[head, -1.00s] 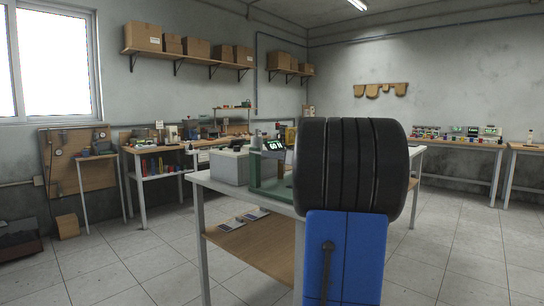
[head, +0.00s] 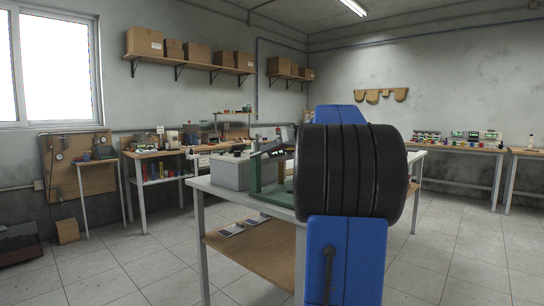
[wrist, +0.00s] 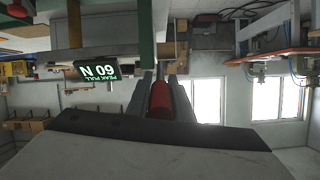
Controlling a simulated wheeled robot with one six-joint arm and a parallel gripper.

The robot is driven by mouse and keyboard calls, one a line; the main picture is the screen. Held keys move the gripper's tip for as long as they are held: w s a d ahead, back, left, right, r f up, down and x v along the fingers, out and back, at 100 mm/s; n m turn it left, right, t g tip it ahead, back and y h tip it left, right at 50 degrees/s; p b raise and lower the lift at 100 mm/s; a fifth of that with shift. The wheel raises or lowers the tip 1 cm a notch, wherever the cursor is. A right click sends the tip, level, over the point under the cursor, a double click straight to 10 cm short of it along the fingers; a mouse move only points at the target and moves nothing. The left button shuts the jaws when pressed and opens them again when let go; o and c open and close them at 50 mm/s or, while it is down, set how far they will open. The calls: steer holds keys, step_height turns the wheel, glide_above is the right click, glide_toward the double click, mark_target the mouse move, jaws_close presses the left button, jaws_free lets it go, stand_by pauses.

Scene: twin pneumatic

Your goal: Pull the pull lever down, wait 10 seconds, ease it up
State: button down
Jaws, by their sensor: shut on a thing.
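In the wrist view, which is upside down, my gripper (wrist: 160,84) is shut on a red grip (wrist: 160,100), which looks like the pull lever's handle. A dark display (wrist: 96,70) beside it reads "PEAK PULL 60 N" in green. A green post (wrist: 146,35) is next to the display. In the head view, the green stand (head: 256,172) is on the white table (head: 225,192), with the dark display (head: 271,148) at a slant near its top. My black and blue arm parts hide the stand's right side. How far down the lever is cannot be told.
A grey box (head: 230,172) stands just left of the stand. The table has a wooden lower shelf (head: 255,252). Other workbenches with clutter line the back walls. The floor left of the table is clear.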

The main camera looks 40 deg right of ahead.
steer(key=w+r+g, duration=0.2)
steer(key=r+g, duration=0.1)
steer(key=shift+w+r+g, duration=0.1)
steer(key=shift+r+g, duration=0.05)
steer(key=shift+g, duration=0.15)
steer(key=shift+w+a+r+g+h, duration=0.1)
steer(key=shift+w+r+g+h, duration=0.05)
steer(key=shift+w+r+g, duration=0.7)
steer(key=shift+w+a+r+g+h, duration=0.15)
steer(key=shift+w+r+g, duration=0.35)
steer(key=shift+g, duration=0.55)
steer(key=shift+w+f, duration=0.1)
steer(key=shift+w, duration=0.05)
steer(key=c, duration=1.6)
jaws_free()
steer(key=shift+d, duration=0.1)
steer(key=shift+o, duration=0.2)
